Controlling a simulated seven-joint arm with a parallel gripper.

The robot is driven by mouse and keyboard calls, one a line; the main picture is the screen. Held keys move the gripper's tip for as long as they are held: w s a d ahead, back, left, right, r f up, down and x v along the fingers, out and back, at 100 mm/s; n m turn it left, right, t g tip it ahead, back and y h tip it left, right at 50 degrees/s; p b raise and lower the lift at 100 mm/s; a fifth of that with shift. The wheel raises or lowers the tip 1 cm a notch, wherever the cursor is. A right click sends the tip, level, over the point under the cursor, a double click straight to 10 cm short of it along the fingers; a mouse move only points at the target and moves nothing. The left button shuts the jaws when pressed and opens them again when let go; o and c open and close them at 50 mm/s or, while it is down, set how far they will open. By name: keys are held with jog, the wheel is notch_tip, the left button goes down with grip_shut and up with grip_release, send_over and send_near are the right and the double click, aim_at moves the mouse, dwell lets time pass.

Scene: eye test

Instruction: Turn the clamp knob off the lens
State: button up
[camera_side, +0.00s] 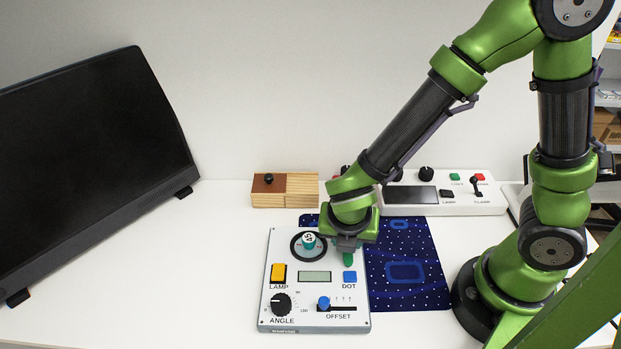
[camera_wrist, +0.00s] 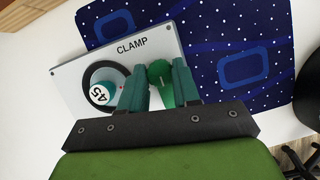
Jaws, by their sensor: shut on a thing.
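The green clamp knob (camera_wrist: 160,74) shows in the wrist view below the CLAMP label, with a pale line on its top. It sits between the two teal fingers of my gripper (camera_wrist: 160,88), which is shut on it. In the side view my gripper (camera_side: 348,252) reaches down to the panel's upper right, and I cannot clearly make out the knob there. Left of the knob is a black ring (camera_side: 297,253), with a teal and white piece marked 45 (camera_side: 309,240) at it. The ring (camera_wrist: 91,79) and the marked piece (camera_wrist: 101,94) also show in the wrist view.
The white panel (camera_side: 297,318) carries a yellow LAMP switch (camera_side: 278,273), a display (camera_side: 314,277), a blue DOT button (camera_side: 350,277), an ANGLE dial (camera_side: 280,304) and an OFFSET slider (camera_side: 324,303). A starry blue mat (camera_side: 425,250), wooden box (camera_side: 285,190), control box (camera_side: 470,205) and monitor (camera_side: 90,160) surround it.

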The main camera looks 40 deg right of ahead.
jog(key=shift+d, duration=0.1)
jog(key=o, duration=1.1)
jog(key=shift+c, duration=0.2)
